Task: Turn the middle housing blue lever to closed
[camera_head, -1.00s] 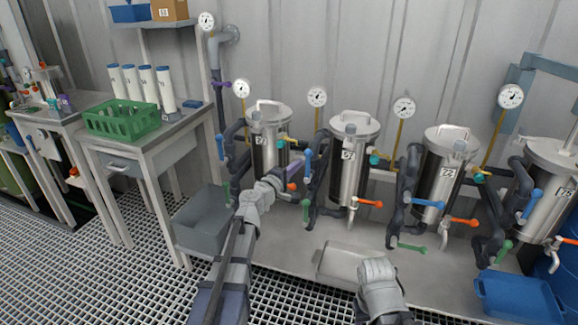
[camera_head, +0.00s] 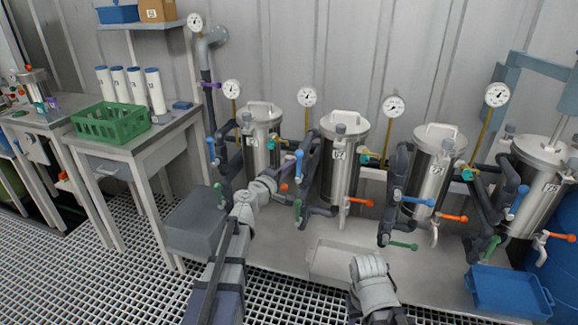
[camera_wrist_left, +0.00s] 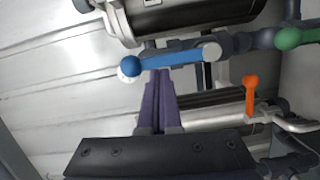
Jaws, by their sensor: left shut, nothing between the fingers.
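Four steel housings stand in a row, so I cannot be sure which counts as the middle one. The second from the left (camera_head: 341,178) has a blue lever (camera_head: 299,160) on its left-side piping. My left gripper (camera_head: 287,172) is shut and empty beside this lever. In the left wrist view the shut purple fingers (camera_wrist_left: 159,76) reach the edge of the blue lever (camera_wrist_left: 175,60), near its round knob; they seem to touch it. The third housing (camera_head: 428,180) has a blue lever (camera_head: 416,200) pointing right. Part of my right arm shows at the bottom; its fingers do not.
An orange lever (camera_head: 358,201) and a green lever (camera_head: 298,210) are close to the second housing. In the left wrist view an orange lever (camera_wrist_left: 251,95) is right of the fingers. A grey tray (camera_head: 330,262) and a blue bin (camera_head: 510,293) lie in front.

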